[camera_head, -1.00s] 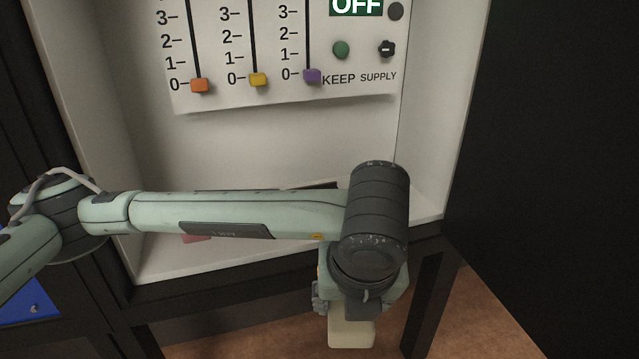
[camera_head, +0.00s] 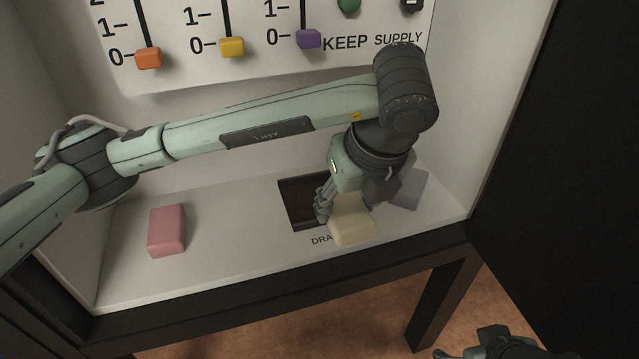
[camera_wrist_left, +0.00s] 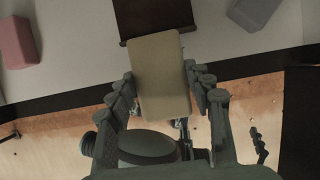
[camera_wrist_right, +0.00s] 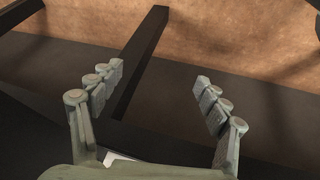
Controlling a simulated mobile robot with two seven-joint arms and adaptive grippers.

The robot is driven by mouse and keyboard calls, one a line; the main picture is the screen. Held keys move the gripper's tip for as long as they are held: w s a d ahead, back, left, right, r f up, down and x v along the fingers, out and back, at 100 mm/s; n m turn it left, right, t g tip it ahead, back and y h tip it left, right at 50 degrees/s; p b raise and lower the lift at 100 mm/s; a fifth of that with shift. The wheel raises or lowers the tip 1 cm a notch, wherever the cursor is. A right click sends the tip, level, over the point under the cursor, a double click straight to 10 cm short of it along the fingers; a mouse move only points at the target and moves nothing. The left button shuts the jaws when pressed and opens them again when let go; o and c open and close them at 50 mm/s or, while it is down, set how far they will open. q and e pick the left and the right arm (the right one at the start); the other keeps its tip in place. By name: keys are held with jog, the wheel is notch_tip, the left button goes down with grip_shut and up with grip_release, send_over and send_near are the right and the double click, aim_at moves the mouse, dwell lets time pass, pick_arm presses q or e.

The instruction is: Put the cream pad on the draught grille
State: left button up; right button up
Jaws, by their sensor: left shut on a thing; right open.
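My left gripper (camera_head: 340,205) is shut on the cream pad (camera_head: 352,222), which it holds over the front edge of the white shelf, just in front and right of the draught grille. The pad also shows between the fingers in the left wrist view (camera_wrist_left: 160,75). The draught grille (camera_head: 298,205) is a dark rectangle in the shelf, partly hidden by the gripper; in the left wrist view it lies just beyond the pad's far end (camera_wrist_left: 150,18). The label in front of it is partly covered by the pad. My right gripper (camera_wrist_right: 160,85) is open and empty, low over the floor.
A pink pad (camera_head: 167,231) lies on the shelf (camera_head: 235,255) to the left. A grey pad (camera_head: 409,188) lies right of the grille. A panel with sliders (camera_head: 232,47) stands behind. A dark table leg (camera_head: 442,300) is below the shelf's right front.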

pick_arm(q)
jog(key=w, duration=0.2)
jog(key=w+a, duration=0.1)
jog(key=w, duration=0.1)
jog(key=w+a, duration=0.1)
jog(key=w, duration=0.2)
jog(key=shift+a+f+b, duration=0.1)
jog(key=shift+f+b, duration=0.05)
jog(key=shift+b, duration=0.2)
jog(key=w, duration=0.1)
jog(key=w+a+f, duration=0.1)
jog(key=w, duration=0.1)
jog(key=w+f, duration=0.1)
jog(key=w, duration=0.1)
jog(key=shift+w+a+p, duration=0.15)
jog(key=shift+a+p, duration=0.2)
jog(key=shift+f, duration=0.85)
jog(key=shift+w+f, duration=0.2)
jog(key=shift+f, duration=1.3)
pick_arm(e)
jog(key=shift+s+d, duration=0.1)
jog(key=shift+d, duration=0.05)
jog(key=shift+f, duration=0.1)
pick_arm(q)
jog(key=o, duration=1)
pick_arm(e)
jog(key=shift+w+a, duration=0.25)
